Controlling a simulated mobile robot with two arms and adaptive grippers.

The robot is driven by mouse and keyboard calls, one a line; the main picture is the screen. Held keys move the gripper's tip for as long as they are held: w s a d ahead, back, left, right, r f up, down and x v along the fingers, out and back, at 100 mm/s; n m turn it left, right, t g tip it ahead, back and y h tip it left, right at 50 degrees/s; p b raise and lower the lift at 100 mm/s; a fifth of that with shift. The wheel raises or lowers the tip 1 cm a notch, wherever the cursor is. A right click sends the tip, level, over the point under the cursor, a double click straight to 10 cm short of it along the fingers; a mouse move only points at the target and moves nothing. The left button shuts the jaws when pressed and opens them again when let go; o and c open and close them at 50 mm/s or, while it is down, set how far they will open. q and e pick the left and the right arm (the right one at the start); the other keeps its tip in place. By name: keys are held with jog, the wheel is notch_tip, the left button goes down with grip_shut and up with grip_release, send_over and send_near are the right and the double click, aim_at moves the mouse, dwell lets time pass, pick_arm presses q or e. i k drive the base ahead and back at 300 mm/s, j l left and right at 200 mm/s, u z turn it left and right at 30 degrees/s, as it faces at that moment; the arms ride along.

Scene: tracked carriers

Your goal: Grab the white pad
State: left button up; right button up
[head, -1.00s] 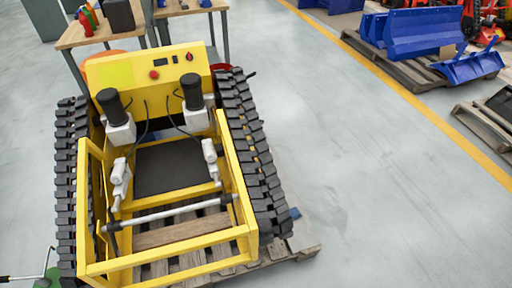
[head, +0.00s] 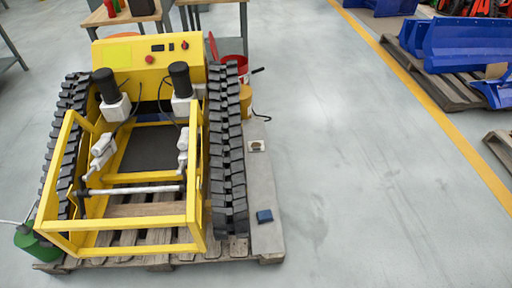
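A small whitish, square thing (head: 251,146) with a dark patch in its middle lies on a grey strip (head: 264,185) along the right side of the yellow tracked carrier (head: 152,49). It may be the white pad, but it is too small to be sure. Neither of my grippers shows in the head view.
A small blue block (head: 265,216) lies nearer on the same strip. The carrier, with black tracks (head: 226,150), stands on a wooden pallet (head: 158,260). A red bucket (head: 234,70) and a yellow container (head: 246,100) are behind the right track. Open floor lies to the right.

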aim_at(256, 145)
jog(key=l+u, duration=0.15)
jog(key=l, duration=0.4)
jog(key=l+u, duration=0.1)
jog(key=u, duration=0.35)
jog(key=i+l+u, duration=0.1)
jog(key=u, duration=0.35)
jog(key=i+l+u, duration=0.2)
jog(key=l+u, duration=0.3)
jog(key=l, duration=0.9)
jog(key=l+u, duration=0.5)
jog(key=l, duration=0.85)
jog(key=k, duration=0.05)
